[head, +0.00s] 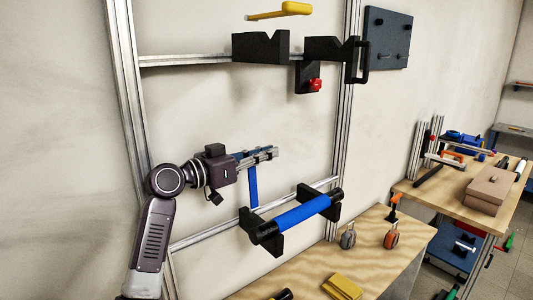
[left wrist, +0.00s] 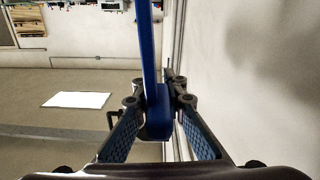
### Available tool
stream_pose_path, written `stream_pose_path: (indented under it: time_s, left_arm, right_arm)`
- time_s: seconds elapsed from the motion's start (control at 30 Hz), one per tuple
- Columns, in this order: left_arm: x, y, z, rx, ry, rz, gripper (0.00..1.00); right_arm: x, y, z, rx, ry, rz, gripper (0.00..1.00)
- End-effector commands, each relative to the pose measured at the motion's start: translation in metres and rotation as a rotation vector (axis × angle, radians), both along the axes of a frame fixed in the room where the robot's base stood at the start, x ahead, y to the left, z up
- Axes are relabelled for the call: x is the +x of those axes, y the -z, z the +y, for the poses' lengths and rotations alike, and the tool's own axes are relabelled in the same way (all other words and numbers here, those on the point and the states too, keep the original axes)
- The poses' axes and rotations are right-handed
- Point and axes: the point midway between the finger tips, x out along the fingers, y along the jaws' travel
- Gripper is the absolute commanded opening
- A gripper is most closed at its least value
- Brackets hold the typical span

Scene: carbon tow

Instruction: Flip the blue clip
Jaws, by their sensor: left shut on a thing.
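The blue clip (head: 252,187) shows in the head view as a flat blue strip below my left gripper's fingers. My left gripper (head: 266,154) is shut on it, in front of the wall frame and above the blue roll. In the left wrist view the clip (left wrist: 150,50) is a long blue bar with a thicker rounded end, and this end sits between the two fingertips of my left gripper (left wrist: 157,110). The fingers hide part of that end. My right gripper is not in view.
A blue roll (head: 302,212) with black ends rests on black brackets on the lower rail. Black notched holders (head: 261,47) and a red knob (head: 315,85) are above. A wooden bench (head: 384,245) stands below right, with orange-and-grey tools (head: 391,238) on it.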

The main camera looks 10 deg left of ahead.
Motion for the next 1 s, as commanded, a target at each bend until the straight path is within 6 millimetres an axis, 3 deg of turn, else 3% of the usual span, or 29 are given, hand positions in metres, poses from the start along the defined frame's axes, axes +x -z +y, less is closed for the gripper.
stream_pose_path:
  time_s: [0.47,0.73,1.0]
  left_arm:
    - [-0.002,0.001,-0.002,0.015,0.0,-0.012,0.0]
    - [-0.012,0.003,-0.015,0.114,0.0,-0.089,0.0]
    - [-0.032,0.008,-0.04,0.302,0.0,-0.234,0.0]
  right_arm:
    - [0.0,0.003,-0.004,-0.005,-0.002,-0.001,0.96]
    - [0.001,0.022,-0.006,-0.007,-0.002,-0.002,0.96]
    - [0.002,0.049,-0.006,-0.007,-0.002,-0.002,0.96]
